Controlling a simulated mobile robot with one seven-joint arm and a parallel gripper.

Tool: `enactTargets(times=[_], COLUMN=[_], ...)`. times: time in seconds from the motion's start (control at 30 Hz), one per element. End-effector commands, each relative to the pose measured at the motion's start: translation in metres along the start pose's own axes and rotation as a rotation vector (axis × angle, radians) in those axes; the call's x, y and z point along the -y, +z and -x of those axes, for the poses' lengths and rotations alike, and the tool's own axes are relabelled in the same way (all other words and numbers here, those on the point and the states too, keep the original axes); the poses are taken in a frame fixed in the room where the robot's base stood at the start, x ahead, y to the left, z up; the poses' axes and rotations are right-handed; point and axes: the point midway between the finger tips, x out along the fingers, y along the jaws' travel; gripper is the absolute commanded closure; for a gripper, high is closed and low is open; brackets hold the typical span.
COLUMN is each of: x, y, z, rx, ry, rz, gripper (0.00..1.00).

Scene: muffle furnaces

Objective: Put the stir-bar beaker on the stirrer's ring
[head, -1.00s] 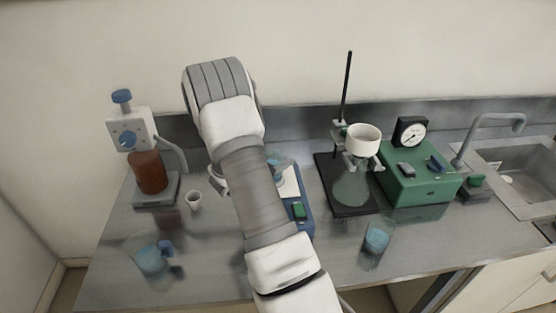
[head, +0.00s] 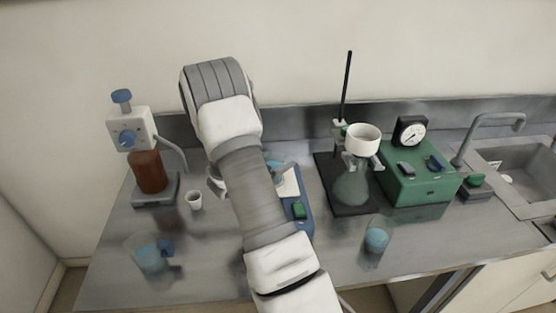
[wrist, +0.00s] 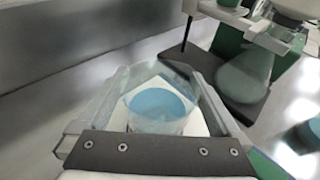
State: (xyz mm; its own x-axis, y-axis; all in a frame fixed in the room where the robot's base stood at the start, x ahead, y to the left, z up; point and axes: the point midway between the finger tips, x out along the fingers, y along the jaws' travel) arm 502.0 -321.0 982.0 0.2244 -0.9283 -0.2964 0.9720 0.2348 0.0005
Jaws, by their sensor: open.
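A clear beaker with blue liquid (wrist: 160,106) stands on or just over the white top plate (wrist: 195,125) of the stirrer, between my gripper's fingers. My gripper (wrist: 160,76) is open, one finger on each side of the beaker; I cannot tell whether either touches it. In the head view my arm hides most of the gripper and beaker; part of the blue stirrer (head: 304,205) shows to the arm's right. A ring on the plate and a stir bar cannot be made out.
Another blue-liquid beaker (head: 150,258) stands front left, and one (head: 376,239) front right. A small white cup (head: 194,200) stands near the bottle dispenser (head: 150,172). A flask (head: 351,186) on a black stand and a green pump box (head: 420,178) are right of the stirrer.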

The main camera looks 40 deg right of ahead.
Motion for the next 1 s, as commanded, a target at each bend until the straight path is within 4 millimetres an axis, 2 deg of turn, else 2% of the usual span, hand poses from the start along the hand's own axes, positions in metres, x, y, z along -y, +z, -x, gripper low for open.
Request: enactTargets(times=[0.2, 0.4, 0.63, 0.77, 1.0], x=[-0.002, -0.001, 0.001, 0.01, 0.056], y=[-0.001, -0.002, 0.001, 0.015, 0.06], z=[0.05, 0.089, 0.11, 0.119, 0.155], rx=[-0.001, -0.001, -0.003, -0.021, -0.136], ry=[0.006, 0.005, -0.002, -0.037, -0.19], rz=[0.001, 0.001, -0.007, -0.077, -0.403], gripper=[0.0, 0.0, 0.0, 0.0, 0.0])
